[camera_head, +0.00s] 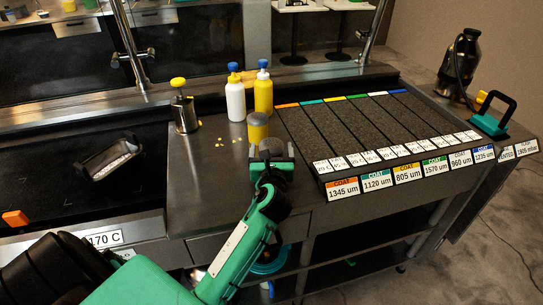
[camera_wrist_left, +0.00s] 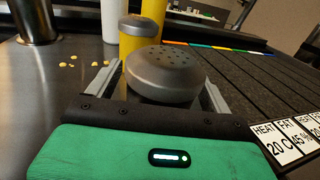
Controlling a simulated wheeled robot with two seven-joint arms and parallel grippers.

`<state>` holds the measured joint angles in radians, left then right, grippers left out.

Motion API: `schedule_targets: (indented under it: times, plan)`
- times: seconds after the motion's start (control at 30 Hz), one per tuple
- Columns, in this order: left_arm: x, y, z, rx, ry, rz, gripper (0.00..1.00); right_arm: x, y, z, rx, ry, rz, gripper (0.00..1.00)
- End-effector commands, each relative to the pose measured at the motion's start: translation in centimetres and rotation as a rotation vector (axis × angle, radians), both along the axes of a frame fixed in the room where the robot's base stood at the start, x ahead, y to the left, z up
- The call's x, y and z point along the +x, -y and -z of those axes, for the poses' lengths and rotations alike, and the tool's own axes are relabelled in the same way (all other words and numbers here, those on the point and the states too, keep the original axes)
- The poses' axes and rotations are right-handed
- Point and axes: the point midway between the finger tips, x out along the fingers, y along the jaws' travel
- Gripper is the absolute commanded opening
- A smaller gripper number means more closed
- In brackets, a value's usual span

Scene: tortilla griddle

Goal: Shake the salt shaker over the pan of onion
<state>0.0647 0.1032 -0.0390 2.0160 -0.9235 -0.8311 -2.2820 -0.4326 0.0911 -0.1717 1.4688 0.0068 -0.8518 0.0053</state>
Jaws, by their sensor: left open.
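A grey shaker with a perforated domed top, which I take for the salt shaker (camera_head: 272,146), stands on the steel counter. It shows large in the left wrist view (camera_wrist_left: 165,66). My left gripper (camera_head: 272,153) is open around it, with one finger (camera_wrist_left: 100,82) on each side. Whether the fingers touch it I cannot tell; its lower body is hidden by the gripper. A dark pan (camera_head: 92,174) with pale bits, likely the onion, sits on the black griddle at the left. My right gripper is not in view.
A yellow shaker with a grey lid (camera_head: 257,127) stands just behind. White (camera_head: 235,98) and yellow (camera_head: 263,95) bottles with blue caps are farther back. A steel canister with yellow knob (camera_head: 185,114) stands left. Labelled dark strips (camera_head: 350,125) fill the right. Yellow crumbs lie on the counter.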

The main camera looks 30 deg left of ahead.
Motion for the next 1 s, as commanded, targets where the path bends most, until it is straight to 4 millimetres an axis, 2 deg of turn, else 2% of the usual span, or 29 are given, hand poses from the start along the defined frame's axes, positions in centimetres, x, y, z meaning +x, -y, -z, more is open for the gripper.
schedule_targets:
  times: [0.07, 0.1, 0.37, 0.63, 0.77, 0.93, 1.0]
  plan:
    - [0.0, 0.0, 0.0, 0.0, 0.0, 0.0, 0.83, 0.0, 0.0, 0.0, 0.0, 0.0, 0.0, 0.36]
    - [0.0, 0.0, 0.0, 0.001, -0.001, 0.0, 0.8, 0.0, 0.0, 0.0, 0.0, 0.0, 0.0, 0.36]
    - [0.0, 0.0, 0.0, 0.001, -0.001, 0.0, 0.28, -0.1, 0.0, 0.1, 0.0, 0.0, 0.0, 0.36]
    - [0.0, 0.0, -0.2, 0.001, 0.002, 0.0, 0.27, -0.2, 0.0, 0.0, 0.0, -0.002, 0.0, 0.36]
    - [0.0, 0.0, -0.9, 0.002, 0.002, -0.001, 0.27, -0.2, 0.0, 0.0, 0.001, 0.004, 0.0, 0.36]
    - [0.0, 0.0, -3.4, 0.003, 0.004, 0.0, 0.27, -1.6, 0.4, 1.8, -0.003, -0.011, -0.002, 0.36]
    - [0.0, 0.0, -5.3, 0.003, 0.009, 0.0, 0.27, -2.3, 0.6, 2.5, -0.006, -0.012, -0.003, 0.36]
